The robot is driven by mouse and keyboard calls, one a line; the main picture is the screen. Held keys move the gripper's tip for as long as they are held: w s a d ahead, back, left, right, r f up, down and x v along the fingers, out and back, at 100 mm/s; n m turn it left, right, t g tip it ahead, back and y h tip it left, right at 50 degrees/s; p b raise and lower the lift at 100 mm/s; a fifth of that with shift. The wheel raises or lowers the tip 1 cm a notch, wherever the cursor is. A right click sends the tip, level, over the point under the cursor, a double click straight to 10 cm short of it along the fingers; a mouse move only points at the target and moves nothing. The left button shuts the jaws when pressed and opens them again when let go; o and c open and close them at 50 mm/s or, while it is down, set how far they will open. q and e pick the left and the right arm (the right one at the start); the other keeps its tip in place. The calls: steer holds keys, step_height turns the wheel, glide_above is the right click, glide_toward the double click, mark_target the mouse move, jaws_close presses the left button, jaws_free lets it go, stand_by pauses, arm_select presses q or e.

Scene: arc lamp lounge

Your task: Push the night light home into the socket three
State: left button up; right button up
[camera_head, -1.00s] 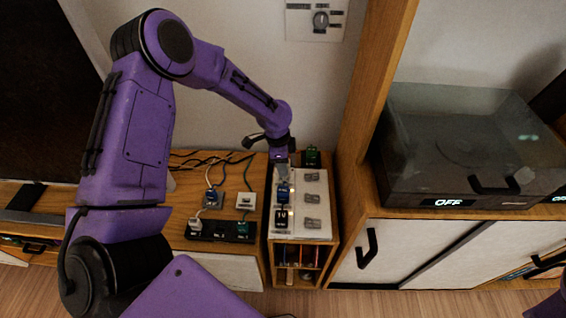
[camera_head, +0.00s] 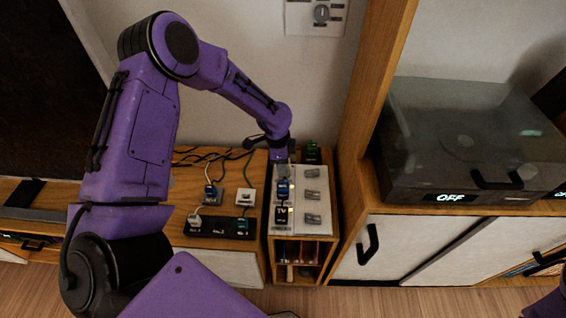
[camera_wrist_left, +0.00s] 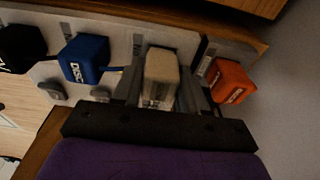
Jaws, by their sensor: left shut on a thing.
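My left gripper (camera_wrist_left: 166,88) is shut on the night light (camera_wrist_left: 161,76), a cream block with a clear lower part, held between its two fingers. In the head view my left gripper (camera_head: 281,165) points down at the white socket board (camera_head: 297,222) and hides the night light. The night light stands in the row between the blue DISC plug (camera_wrist_left: 84,58) and an orange plug (camera_wrist_left: 231,81). Its base and socket three are hidden, so I cannot tell how deep it sits. My right gripper is out of view.
A black TV plug (camera_head: 281,216) and the blue plug (camera_head: 283,188) stand close in front of my gripper. Grey pieces (camera_head: 312,196) lie along the board's right side. A black power strip (camera_head: 220,228) with cables is at left; a wooden upright (camera_head: 366,100) rises at right.

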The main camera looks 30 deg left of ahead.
arm_select(q)
steer(key=shift+f, duration=0.45)
steer(key=o, duration=1.2)
steer(key=r, duration=0.7)
steer(key=a+r, duration=0.1)
steer(key=r, duration=0.2)
steer(key=shift+s+r+p, duration=0.3)
steer(key=shift+s, duration=0.05)
